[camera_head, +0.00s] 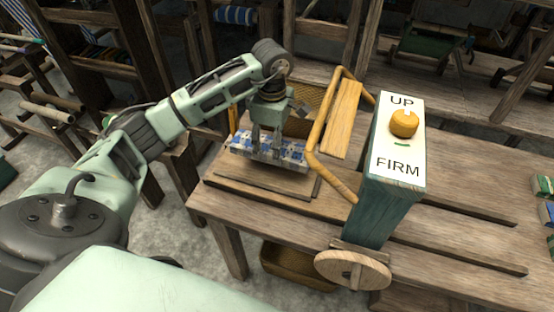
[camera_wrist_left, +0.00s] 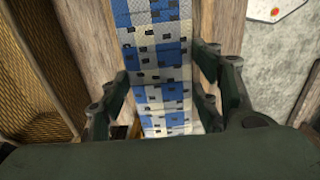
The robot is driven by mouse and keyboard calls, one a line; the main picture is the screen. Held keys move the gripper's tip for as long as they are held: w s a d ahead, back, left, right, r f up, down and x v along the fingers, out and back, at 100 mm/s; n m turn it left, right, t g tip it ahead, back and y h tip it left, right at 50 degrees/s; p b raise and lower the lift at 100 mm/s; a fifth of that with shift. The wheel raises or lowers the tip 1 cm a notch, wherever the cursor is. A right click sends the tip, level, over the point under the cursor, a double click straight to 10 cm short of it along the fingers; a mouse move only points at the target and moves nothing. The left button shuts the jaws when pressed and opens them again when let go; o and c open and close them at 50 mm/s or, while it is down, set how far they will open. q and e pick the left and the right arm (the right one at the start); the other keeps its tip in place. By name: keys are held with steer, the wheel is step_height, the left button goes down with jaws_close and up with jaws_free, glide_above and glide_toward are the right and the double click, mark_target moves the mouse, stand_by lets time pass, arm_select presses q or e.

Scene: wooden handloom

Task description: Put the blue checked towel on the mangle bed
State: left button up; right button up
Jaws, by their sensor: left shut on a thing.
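The blue checked towel (camera_head: 238,144), a flat blue, white and dark checked strip, is gripped by my left gripper (camera_head: 266,153). In the left wrist view the towel (camera_wrist_left: 158,40) runs between the two dark fingers of the gripper (camera_wrist_left: 163,88). In the head view it is level above a flat wooden board (camera_head: 262,186) on the bench, which looks like the mangle bed. I cannot tell whether towel and board touch. Just right stand a bent wooden frame (camera_head: 319,127) and a teal post with a white panel (camera_head: 398,140) marked UP and FIRM. My right gripper is not in view.
An orange knob (camera_head: 404,123) sits on the panel, and a round wooden wheel (camera_head: 352,270) is at the bench front. A woven basket (camera_head: 309,101) is behind the towel. The slatted bench top (camera_head: 465,225) is mostly clear to the right.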

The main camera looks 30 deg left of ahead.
mark_target(271, 148)
arm_select(q)
steer(key=f, duration=0.1)
steer(key=s+f, duration=0.1)
steer(key=f, duration=0.1)
steer(key=shift+f+p, duration=0.1)
steer(key=shift+p, duration=0.2)
steer(key=shift+f, duration=0.35)
steer(key=f+p, duration=0.1)
steer(key=f, duration=0.2)
steer(key=shift+w+f, duration=0.1)
steer(key=shift+w, duration=0.1)
steer(key=shift+f, duration=0.1)
steer(key=shift+f+b, duration=0.15)
steer(key=shift+b, duration=0.15)
steer(key=o, duration=1.2)
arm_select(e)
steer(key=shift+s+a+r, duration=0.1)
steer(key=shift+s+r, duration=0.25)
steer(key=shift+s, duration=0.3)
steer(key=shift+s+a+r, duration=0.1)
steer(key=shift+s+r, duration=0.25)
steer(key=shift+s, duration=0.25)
